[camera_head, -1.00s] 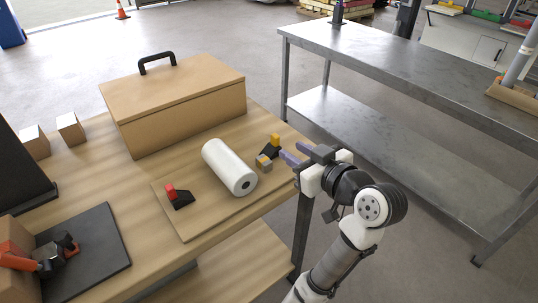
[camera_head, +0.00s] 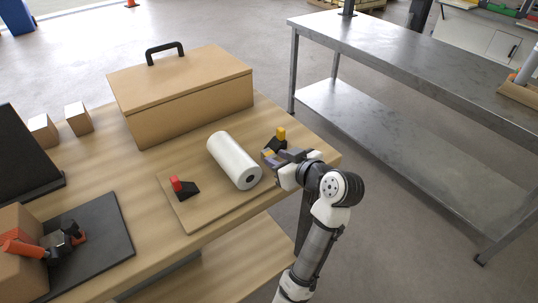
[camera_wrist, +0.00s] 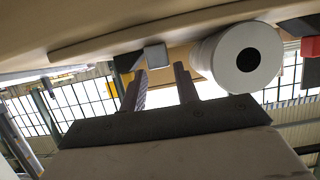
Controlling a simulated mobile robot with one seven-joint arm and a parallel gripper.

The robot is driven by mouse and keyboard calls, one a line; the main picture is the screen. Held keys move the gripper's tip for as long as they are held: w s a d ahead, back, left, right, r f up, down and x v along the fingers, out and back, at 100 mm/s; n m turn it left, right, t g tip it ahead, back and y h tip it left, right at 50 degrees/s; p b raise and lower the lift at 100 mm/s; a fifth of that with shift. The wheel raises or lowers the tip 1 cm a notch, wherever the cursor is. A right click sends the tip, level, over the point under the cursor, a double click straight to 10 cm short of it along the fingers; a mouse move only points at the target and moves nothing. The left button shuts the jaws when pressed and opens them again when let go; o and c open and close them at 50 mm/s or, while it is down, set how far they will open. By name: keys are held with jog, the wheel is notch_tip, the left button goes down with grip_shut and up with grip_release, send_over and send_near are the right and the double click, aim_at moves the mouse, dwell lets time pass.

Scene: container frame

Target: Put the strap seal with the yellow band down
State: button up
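The strap seal, a small grey block with a yellow band, (camera_head: 268,153) is at the far right end of the wooden board (camera_head: 190,217), partly hidden by my gripper in the head view. In the wrist view, which is upside down, its grey face (camera_wrist: 156,56) meets the board surface. My gripper (camera_head: 272,158) is at the seal, coming from the right. In the wrist view my two fingers (camera_wrist: 158,74) are apart, with the seal between or just beyond their tips. I see no clear finger contact.
A black wedge with a yellow top (camera_head: 279,139) stands just behind the seal. A white roll (camera_head: 233,160) lies close to its left. A black wedge with a red top (camera_head: 184,188) is farther left on the board. A lidded wooden box (camera_head: 185,95) stands behind.

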aim_at(270, 155)
jog(key=x, duration=0.3)
jog(key=shift+w+a, duration=0.1)
jog(key=shift+w, duration=0.05)
grip_shut()
jog(key=shift+r, duration=0.1)
